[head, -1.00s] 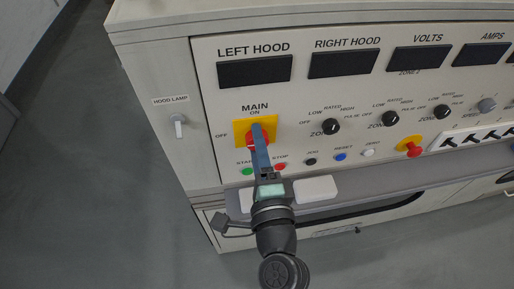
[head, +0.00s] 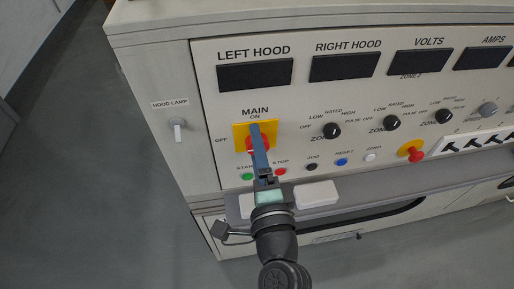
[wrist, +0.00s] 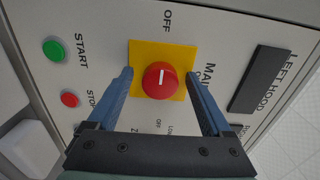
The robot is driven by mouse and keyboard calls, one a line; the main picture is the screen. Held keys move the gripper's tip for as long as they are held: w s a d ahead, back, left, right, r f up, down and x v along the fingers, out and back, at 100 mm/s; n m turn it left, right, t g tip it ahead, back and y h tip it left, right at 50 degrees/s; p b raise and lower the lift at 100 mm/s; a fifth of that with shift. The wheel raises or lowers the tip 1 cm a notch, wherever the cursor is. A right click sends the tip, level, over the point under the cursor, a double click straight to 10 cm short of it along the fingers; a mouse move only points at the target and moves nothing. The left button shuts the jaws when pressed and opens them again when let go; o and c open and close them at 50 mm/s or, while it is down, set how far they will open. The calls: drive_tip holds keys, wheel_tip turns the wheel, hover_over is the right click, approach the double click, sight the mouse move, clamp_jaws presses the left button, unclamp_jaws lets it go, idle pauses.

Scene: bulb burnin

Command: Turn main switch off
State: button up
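The main switch is a round red knob (wrist: 160,80) on a yellow square plate (wrist: 178,50), seen close up in the wrist view. A white mark on the knob runs up and down in that view, in line with the OFF label (wrist: 167,20) above the plate. In the head view the knob (head: 248,146) is partly hidden behind my blue fingers. My gripper (wrist: 160,73) is open, with one finger on each side of the knob. Gaps show between the fingers and the knob in the wrist view. In the head view my gripper (head: 256,130) points at the switch.
A green START button (head: 247,176) and a red STOP button (head: 280,172) lie just below the switch. Black zone knobs (head: 331,130) and a red emergency button (head: 411,152) are to the right. A ledge (head: 360,190) runs below.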

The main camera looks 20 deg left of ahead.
drive_tip(key=b+v, duration=0.2)
drive_tip(key=v, duration=1.1)
drive_tip(key=shift+b, duration=0.35)
drive_tip(key=shift+w, duration=0.1)
